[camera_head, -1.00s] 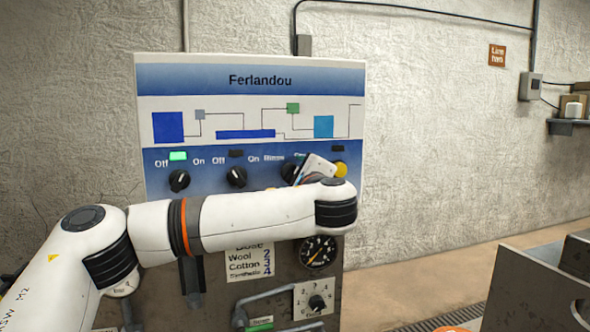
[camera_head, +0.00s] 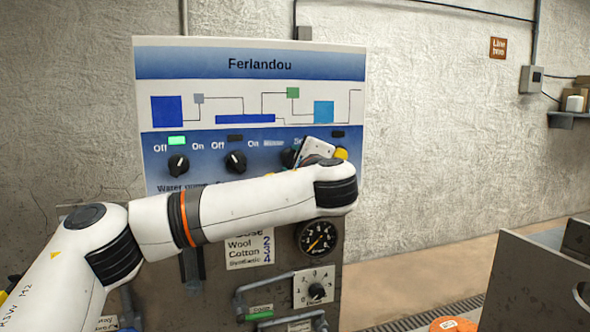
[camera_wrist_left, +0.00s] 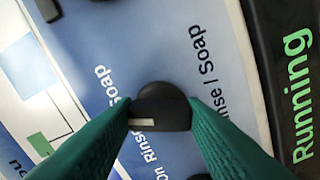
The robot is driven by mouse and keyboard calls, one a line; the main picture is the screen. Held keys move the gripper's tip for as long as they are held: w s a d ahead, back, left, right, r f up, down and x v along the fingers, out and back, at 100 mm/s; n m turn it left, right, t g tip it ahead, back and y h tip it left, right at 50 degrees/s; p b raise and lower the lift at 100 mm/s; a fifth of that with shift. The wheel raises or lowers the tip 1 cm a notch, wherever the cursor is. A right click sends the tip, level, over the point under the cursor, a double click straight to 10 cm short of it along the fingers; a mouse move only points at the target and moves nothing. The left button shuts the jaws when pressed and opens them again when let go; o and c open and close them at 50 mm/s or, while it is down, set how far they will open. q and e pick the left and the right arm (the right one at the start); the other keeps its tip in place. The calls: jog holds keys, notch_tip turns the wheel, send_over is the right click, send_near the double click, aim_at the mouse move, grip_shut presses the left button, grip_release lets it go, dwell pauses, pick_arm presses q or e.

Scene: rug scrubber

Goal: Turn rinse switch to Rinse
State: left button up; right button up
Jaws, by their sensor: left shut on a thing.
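The rinse switch is a black knob on the blue panel (camera_head: 215,150), partly hidden behind my left gripper in the head view. In the left wrist view the knob (camera_wrist_left: 163,101) stands between the words "Soap" and "Rins", with "Rinse / Soap" printed on its right. Its pale mark lies on the knob's left side, between those two words. My left gripper (camera_wrist_left: 160,117) is shut on the knob, one green finger on each side. In the head view its fingertips are hidden. My right gripper is in neither view.
Two other black knobs, one left (camera_head: 178,164) and one middle (camera_head: 235,162), sit beside it. A gauge (camera_head: 319,237) and a dial (camera_head: 316,291) are below.

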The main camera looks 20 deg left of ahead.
pick_arm(q)
jog(key=shift+f+n+b, duration=0.2)
jog(key=shift+n+b, duration=5.1)
jog(key=shift+b, duration=0.15)
jog(key=shift+o, duration=0.2)
jog(key=o, duration=1)
jog(key=shift+r, duration=0.1)
jog(key=shift+c, duration=0.2)
jog(key=shift+d, duration=0.1)
